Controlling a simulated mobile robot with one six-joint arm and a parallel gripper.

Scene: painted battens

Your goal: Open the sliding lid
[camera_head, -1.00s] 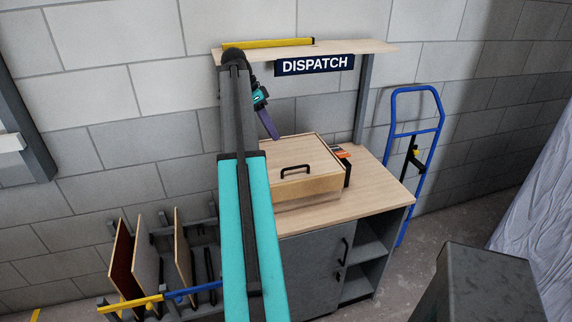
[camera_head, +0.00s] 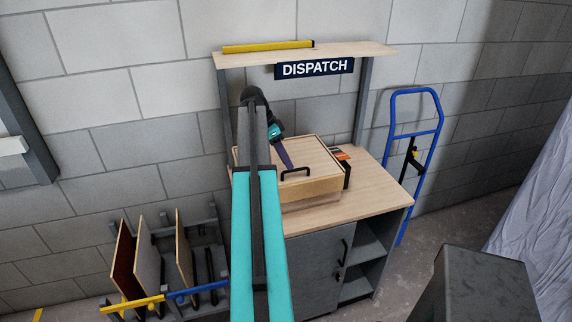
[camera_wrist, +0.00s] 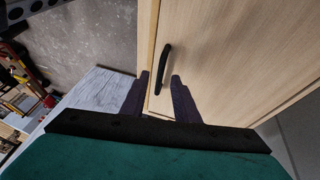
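The wooden box with the sliding lid (camera_head: 312,152) stands on the dispatch bench. A dark bar handle (camera_head: 296,172) sits on the lid near its front edge; it also shows in the wrist view (camera_wrist: 163,68). My gripper (camera_head: 289,165) is above the lid, close to the left end of the handle. In the wrist view its two dark fingers (camera_wrist: 160,84) are spread apart, with the near end of the handle between or just beyond their tips. I cannot tell how far above the handle they are. The lid looks closed. My arm hides part of the box's left side.
The wooden benchtop (camera_head: 365,197) is clear at the front right. A small dark holder with orange items (camera_head: 343,158) stands right of the box. A shelf (camera_head: 350,48) carrying a yellow bar (camera_head: 268,46) overhangs behind. A blue hand truck (camera_head: 412,130) leans at the right.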

